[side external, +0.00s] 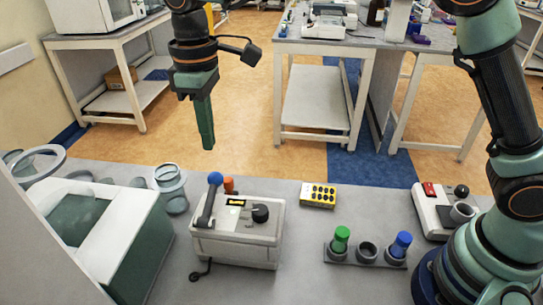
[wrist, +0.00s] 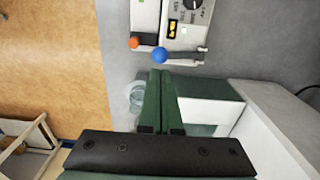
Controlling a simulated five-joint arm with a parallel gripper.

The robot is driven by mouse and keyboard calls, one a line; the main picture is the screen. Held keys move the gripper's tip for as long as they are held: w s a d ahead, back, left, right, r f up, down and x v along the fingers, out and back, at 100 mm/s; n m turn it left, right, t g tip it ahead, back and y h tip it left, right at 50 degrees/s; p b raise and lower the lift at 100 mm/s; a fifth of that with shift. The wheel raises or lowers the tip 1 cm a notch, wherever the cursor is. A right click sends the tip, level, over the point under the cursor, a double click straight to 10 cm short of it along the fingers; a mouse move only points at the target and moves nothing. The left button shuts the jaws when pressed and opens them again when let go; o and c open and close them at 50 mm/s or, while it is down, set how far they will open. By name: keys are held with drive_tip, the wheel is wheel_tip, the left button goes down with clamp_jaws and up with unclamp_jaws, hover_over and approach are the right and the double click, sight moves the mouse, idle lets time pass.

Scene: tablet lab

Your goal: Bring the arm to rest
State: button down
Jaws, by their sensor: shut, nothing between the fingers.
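My gripper (side external: 206,140) hangs in the air pointing down, above and behind the worktop's back edge in the side external view. Its green fingers are together with nothing between them. The closed fingers also show in the wrist view (wrist: 160,75). Below and slightly right of it stands a white tablet press (side external: 238,240) with a blue-knobbed lever (side external: 215,180), an orange knob (side external: 229,184) and a black dial (side external: 261,213). The gripper is apart from all of these.
A white and green open box (side external: 110,240) stands at left, with clear round containers (side external: 170,185) beside it. A yellow button box (side external: 318,195), a rack with green (side external: 341,239) and blue (side external: 401,244) capped vials, and a white device with a red switch (side external: 430,189) stand to the right.

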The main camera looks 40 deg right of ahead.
drive_tip(key=shift+d, duration=0.1)
drive_tip(key=s+d+r+m+t, duration=0.1)
drive_tip(key=s+d+r+m, duration=0.15)
drive_tip(key=d, duration=0.55)
drive_tip(key=s+d+r+m+t, duration=0.2)
drive_tip(key=d+r, duration=0.1)
drive_tip(key=d, duration=0.4)
drive_tip(key=s+d+f+m+t, duration=0.2)
drive_tip(key=s+d+f+m, duration=0.1)
drive_tip(key=s+d, duration=0.6)
drive_tip(key=shift+d+m+t, duration=0.3)
drive_tip(key=shift+d+m, duration=0.45)
drive_tip(key=shift+d, duration=0.15)
